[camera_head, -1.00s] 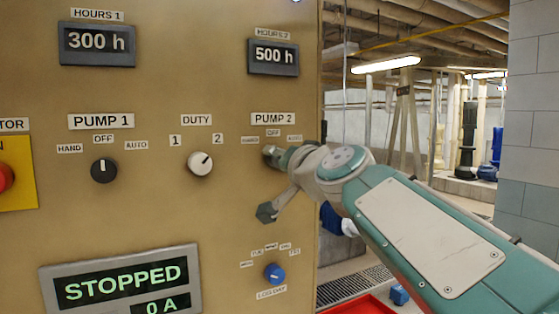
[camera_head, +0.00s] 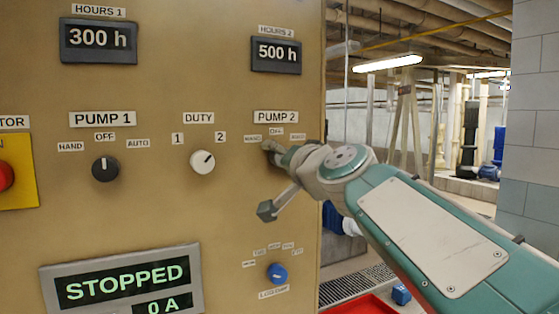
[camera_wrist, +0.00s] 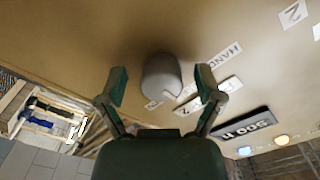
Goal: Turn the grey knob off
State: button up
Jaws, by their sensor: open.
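The grey knob (camera_wrist: 161,78) shows in the wrist view as a rounded grey cap on the tan panel. My gripper (camera_wrist: 161,92) is open, with one finger on each side of the knob and a gap to each. In the head view my gripper (camera_head: 267,180) is at the panel below the PUMP 2 label (camera_head: 276,117), one finger high near the small labels and one lower. The knob is hidden or too small to tell apart from the gripper there. Its setting cannot be read clearly.
A black knob (camera_head: 105,168) under PUMP 1, a white DUTY knob (camera_head: 202,161) and a blue knob (camera_head: 277,273) are on the same panel. A red button (camera_head: 5,177) is at far left. The STOPPED display (camera_head: 122,280) is low. Open room lies right of the panel.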

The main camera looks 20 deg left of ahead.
jog(key=v, duration=1.2)
jog(key=shift+a, duration=0.1)
